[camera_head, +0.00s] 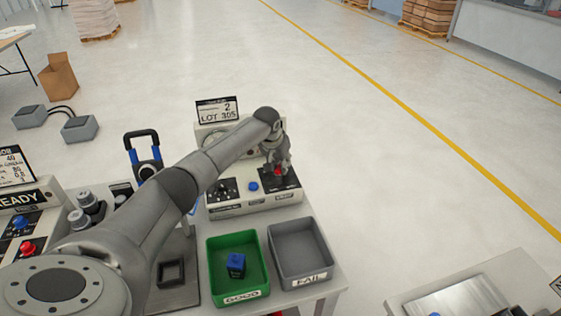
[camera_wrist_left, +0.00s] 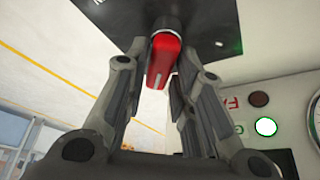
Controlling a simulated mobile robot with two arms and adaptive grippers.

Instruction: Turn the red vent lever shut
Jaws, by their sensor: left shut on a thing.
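The red vent lever (camera_wrist_left: 162,62) sits on a dark panel (camera_wrist_left: 215,25) in the left wrist view, between the fingers of my left gripper (camera_wrist_left: 155,85). The fingers are shut on the lever. In the head view my left gripper (camera_head: 276,165) reaches down onto the right part of the control box (camera_head: 240,208), and only a bit of the red lever (camera_head: 279,171) shows beneath it. My right gripper is not in view.
A green GOOD bin (camera_head: 219,288) holding a blue block (camera_head: 236,264) and a grey FAIL bin (camera_head: 301,283) stand before the control box. A blue button (camera_head: 253,187) is left of the lever. A green lamp (camera_wrist_left: 266,127) is lit.

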